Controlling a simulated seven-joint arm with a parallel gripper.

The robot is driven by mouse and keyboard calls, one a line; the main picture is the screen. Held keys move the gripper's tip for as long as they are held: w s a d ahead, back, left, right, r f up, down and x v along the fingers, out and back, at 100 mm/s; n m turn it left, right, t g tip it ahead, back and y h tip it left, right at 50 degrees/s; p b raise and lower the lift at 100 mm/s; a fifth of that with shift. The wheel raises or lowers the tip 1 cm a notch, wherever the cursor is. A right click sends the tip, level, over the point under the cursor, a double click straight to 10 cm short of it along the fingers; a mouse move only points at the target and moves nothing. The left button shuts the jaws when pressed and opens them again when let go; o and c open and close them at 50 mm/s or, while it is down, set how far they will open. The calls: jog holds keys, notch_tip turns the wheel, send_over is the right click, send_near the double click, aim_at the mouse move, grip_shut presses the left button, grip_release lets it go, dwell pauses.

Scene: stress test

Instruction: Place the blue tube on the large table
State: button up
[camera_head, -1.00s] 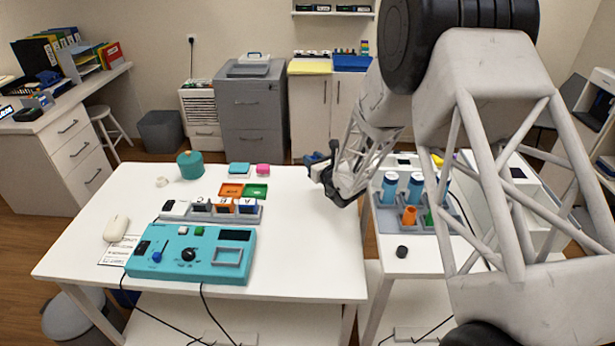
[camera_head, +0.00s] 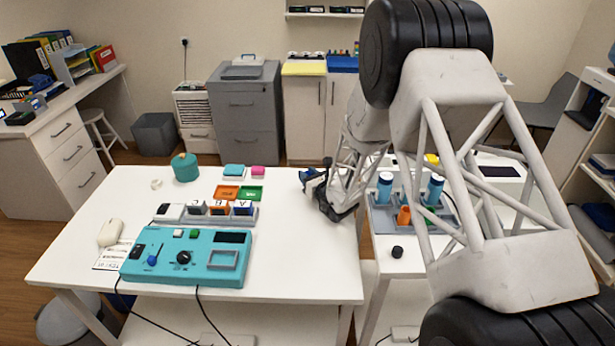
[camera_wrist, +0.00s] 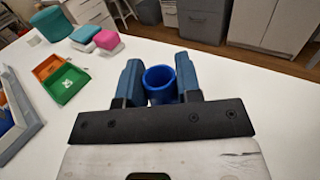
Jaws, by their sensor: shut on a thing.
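My gripper (camera_head: 312,180) is over the right back part of the large white table (camera_head: 300,245). In the wrist view my gripper (camera_wrist: 160,83) is shut on the blue tube (camera_wrist: 160,82), which sits between its two blue fingers with its open round end showing. The lower part of the tube is hidden behind the gripper's black bar. White tabletop shows around it in that view. In the head view I cannot tell the tube apart from the blue fingers. Whether the tube touches the tabletop is not clear.
A teal control panel (camera_head: 187,256), a row of lettered blocks (camera_head: 220,208), green (camera_head: 250,193) and orange trays, and a teal pot (camera_head: 186,168) stand on the large table. A grey rack (camera_head: 383,222) with tubes stands on the right table. The large table's right front is clear.

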jog(key=shift+f, duration=0.25)
jog(key=shift+f, duration=0.1)
jog(key=o, duration=0.9)
jog(key=shift+v, duration=0.95)
notch_tip(320, 180, up, 7)
jog(key=shift+s+d, duration=0.3)
jog(key=shift+s, duration=0.15)
